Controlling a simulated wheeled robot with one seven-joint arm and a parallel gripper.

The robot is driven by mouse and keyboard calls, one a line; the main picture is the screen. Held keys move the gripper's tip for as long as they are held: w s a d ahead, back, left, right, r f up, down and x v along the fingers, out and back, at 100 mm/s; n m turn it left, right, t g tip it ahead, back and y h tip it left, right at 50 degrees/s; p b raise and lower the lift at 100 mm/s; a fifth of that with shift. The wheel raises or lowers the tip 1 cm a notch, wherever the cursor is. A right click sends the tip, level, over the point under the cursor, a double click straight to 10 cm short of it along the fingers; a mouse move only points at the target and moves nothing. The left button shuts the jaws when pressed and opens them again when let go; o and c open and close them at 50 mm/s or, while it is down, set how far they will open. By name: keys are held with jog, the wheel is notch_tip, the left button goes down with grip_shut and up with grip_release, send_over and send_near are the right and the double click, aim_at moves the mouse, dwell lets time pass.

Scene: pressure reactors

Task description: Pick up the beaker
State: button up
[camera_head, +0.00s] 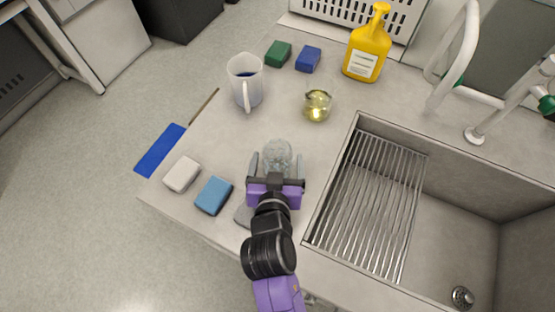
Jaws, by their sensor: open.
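A small clear glass vessel (278,151), which looks like the beaker, stands on the grey countertop left of the sink. My gripper (277,166) is open, with one finger to the left of the glass and one to the right. The glass is at the fingertips, and its lower near part is hard to make out there. I cannot tell whether the fingers touch it. A white jug (245,86) with a handle and dark contents stands farther back left. A small round glass with yellow liquid (317,106) stands behind and right of the clear glass.
The sink (440,215) with a metal rack (372,200) lies to the right. White (182,174) and blue (214,195) sponges lie near the left front edge. Green (278,54) and dark blue (308,59) sponges and a yellow bottle (368,45) are at the back.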

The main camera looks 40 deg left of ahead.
jog(key=c, duration=1.7)
jog(key=shift+r, duration=0.1)
notch_tip(320, 180, up, 20)
